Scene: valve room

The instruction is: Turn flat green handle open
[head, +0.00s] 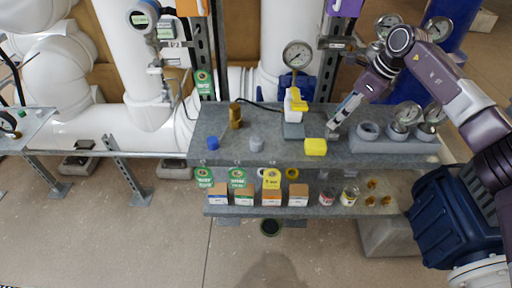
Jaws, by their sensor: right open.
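I cannot make out a flat green handle for certain. A small green piece (22,113) shows on the equipment at the far left edge, too small to tell what it is. My right gripper (335,127) is at the end of the arm that comes in from the right. It is open, with its fingertips over the grey bench (225,150), right of a yellow block (315,146) and left of the gauge holder. I see nothing between its fingers. My left gripper is not in view.
White pipes (90,130) stand behind. The front floor (130,240) is clear.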

